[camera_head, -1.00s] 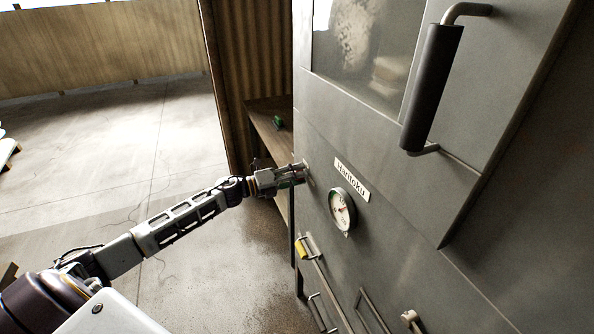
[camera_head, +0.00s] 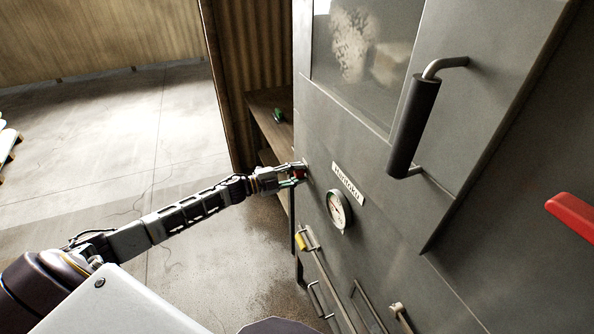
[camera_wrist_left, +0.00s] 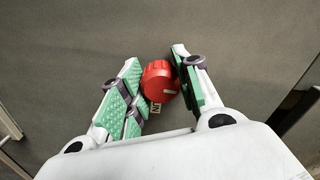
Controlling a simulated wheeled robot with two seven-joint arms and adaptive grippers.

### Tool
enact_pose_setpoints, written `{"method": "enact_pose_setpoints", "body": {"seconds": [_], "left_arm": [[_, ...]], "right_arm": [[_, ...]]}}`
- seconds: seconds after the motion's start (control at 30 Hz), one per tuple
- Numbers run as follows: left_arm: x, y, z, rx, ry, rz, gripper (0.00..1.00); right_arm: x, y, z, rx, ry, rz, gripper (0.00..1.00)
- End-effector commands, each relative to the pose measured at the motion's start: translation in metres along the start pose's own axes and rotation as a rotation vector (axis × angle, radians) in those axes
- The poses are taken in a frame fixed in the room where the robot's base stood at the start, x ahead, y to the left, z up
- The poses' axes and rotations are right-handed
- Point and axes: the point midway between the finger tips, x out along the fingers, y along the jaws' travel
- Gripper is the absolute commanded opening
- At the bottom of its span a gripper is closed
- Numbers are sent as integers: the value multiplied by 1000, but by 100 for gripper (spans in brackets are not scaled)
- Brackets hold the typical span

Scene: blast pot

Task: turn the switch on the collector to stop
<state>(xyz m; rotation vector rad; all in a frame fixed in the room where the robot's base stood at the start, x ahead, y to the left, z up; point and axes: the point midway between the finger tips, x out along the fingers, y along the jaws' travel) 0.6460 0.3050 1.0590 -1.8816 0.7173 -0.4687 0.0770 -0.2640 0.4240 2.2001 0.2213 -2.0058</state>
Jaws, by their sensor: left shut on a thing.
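The collector (camera_head: 385,205) is a tall grey metal cabinet filling the right of the head view. Its switch is a round red knob on the front panel, seen in the left wrist view (camera_wrist_left: 158,80). The knob has a white mark on its face, towards the lower right. A small label (camera_wrist_left: 156,107) below it is partly covered, so its wording is unclear. My left gripper (camera_head: 298,172) is at the panel's left edge, shut on the knob, with green-padded fingers on both sides of it in the wrist view (camera_wrist_left: 155,68). My right gripper is not in view.
A name plate (camera_head: 348,184) and a round gauge (camera_head: 338,210) are right of the gripper. A black door handle (camera_head: 414,125) juts out above. A yellow-gripped lever (camera_head: 302,241) is below, and a red bar (camera_head: 572,212) is at far right. A wooden shelf (camera_head: 268,105) stands behind.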

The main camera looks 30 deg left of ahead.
Motion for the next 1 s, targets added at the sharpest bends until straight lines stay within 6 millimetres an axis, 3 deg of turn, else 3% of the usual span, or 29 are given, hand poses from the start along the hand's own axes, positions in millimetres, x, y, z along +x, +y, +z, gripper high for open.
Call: {"method": "enact_pose_setpoints", "body": {"seconds": [0.2,0.57,0.6,0.77,1.0], "left_arm": [[0,0,0,-48,0,0,9],[0,1,0,-54,-1,0,9],[0,1,0,-54,0,0,34],[0,1,0,-53,0,0,54],[0,0,0,-52,0,0,54]], "right_arm": [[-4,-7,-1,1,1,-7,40],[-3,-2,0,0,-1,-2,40],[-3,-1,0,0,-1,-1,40],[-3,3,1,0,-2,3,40],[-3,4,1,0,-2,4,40]]}}
